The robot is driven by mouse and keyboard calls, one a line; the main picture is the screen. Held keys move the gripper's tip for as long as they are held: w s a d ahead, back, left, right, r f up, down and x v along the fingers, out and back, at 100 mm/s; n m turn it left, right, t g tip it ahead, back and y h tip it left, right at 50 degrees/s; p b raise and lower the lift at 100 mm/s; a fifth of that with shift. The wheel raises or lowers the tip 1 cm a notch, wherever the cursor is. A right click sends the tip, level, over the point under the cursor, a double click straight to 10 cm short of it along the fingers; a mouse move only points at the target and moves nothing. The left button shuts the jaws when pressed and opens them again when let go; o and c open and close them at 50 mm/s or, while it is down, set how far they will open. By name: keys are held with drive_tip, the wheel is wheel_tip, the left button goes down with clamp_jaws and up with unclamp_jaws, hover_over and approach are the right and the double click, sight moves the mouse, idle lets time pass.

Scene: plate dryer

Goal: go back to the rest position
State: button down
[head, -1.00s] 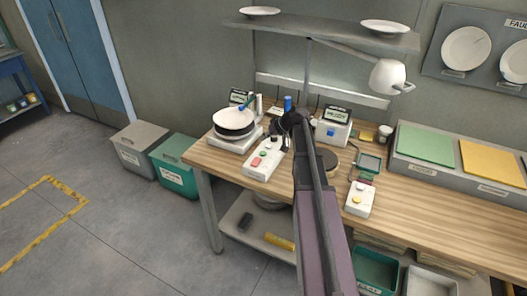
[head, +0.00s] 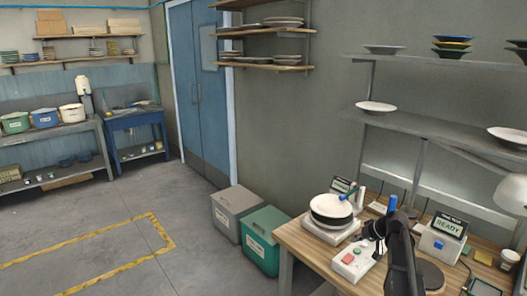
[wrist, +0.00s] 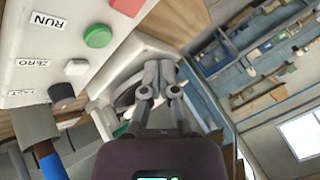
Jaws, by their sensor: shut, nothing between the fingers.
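My gripper (wrist: 158,72) is shut and empty in the wrist view, its two fingertips together. In the head view my dark arm rises at the lower right over the workbench (head: 303,242), and the fingers are hard to make out. A control box (head: 352,260) with red and green buttons stands near my arm on the bench. The same control box (wrist: 60,62) fills the upper left of the wrist view, with a RUN label and a black knob. A white plate (head: 331,206) sits on a white machine left of my arm.
A display box reading READY (head: 441,242) stands to the right of my arm. A grey shelf (head: 440,128) with plates hangs over the bench. A grey bin (head: 236,212) and a green bin (head: 266,240) stand left of the bench. Open floor lies at the left.

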drive_tip(key=s+a+f+g+h, duration=0.2)
drive_tip(key=s+a+g+h, duration=0.1)
drive_tip(key=s+a, duration=0.7)
drive_tip(key=s+a+f+g+h, duration=0.2)
drive_tip(key=s+a, duration=0.7)
drive_tip(key=s, duration=0.5)
drive_tip(key=shift+a+f+g+h, duration=0.4)
drive_tip(key=shift+h, duration=0.1)
idle(1.1)
